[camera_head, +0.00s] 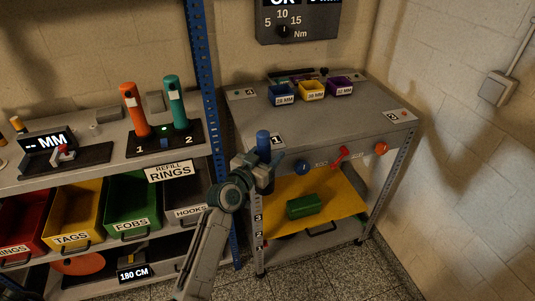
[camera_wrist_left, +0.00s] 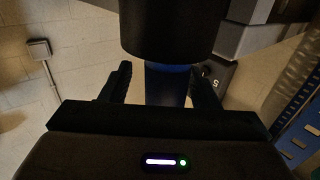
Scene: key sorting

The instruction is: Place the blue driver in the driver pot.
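The blue driver (camera_head: 263,140) stands roughly upright at the front left corner of the grey bench, its blue top showing above my left gripper (camera_head: 264,165). In the left wrist view its blue part (camera_wrist_left: 166,88) lies between the two fingers of my left gripper (camera_wrist_left: 160,80). The fingers are spread, with a gap on the left side of the blue part. A wide dark cylinder (camera_wrist_left: 172,30) meets the blue part; a dark piece also shows under the gripper in the head view. I cannot tell whether it is the driver pot. My right gripper is out of view.
The grey bench top (camera_head: 315,122) is mostly clear, with small labelled bins (camera_head: 311,90) at its back. Below are an orange shelf (camera_head: 335,210) and a green bin (camera_head: 304,206). A blue rack post (camera_head: 208,80) and a stand with orange and teal drivers (camera_head: 160,140) are to the left.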

